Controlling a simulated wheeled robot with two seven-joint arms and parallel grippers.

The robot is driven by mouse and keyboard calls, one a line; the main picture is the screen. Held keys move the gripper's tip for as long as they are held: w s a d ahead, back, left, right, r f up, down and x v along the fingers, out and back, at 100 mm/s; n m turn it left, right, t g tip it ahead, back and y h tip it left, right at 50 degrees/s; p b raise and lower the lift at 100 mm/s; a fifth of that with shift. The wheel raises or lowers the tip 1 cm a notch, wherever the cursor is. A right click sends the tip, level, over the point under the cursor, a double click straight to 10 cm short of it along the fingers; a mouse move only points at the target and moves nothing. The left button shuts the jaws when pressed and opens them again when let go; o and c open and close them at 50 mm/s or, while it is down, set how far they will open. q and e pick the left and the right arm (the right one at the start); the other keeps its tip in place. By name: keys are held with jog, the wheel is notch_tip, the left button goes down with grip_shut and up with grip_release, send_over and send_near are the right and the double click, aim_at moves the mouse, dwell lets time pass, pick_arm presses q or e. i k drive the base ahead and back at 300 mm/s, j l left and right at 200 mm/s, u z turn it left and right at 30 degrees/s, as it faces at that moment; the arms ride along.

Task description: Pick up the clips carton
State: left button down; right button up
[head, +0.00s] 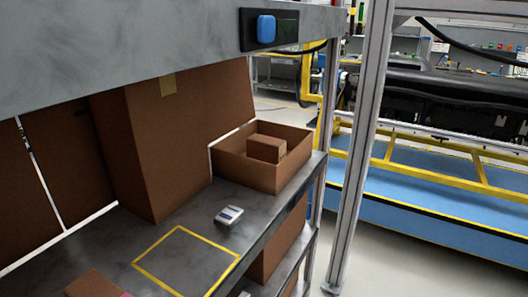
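No carton in the head view carries a label I can read, so I cannot tell which one is the clips carton. A small brown closed carton (266,148) sits inside an open brown box (243,173) at the right end of the grey shelf (205,245). Another brown carton (93,284) shows at the bottom left, cut off by the picture edge, with a bit of pink beside it. Neither of my grippers is in view.
A small white and grey device (229,216) lies on the shelf near an empty yellow-taped square (187,262). A tall brown box (165,145) stands behind. A grey upper board (130,40) overhangs the shelf. A metal post (362,150) stands to the right.

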aim_at(265, 148)
jog(key=i+u, duration=0.1)
jog(key=u, duration=0.4)
jog(key=i+l+u, duration=0.15)
jog(key=l+u, duration=0.15)
jog(key=i+l+u, duration=0.1)
jog(key=l+u, duration=0.2)
jog(key=l, duration=0.2)
jog(key=i+l+u, duration=0.1)
jog(key=l, duration=0.35)
jog(key=i+l+u, duration=0.1)
jog(key=l, duration=0.4)
jog(key=i+l, duration=0.15)
jog(key=l, duration=0.35)
jog(key=i+l+u, duration=0.15)
jog(key=l, duration=0.3)
jog(key=i+l, duration=0.1)
jog(key=l, duration=1.15)
jog(key=i, duration=0.05)
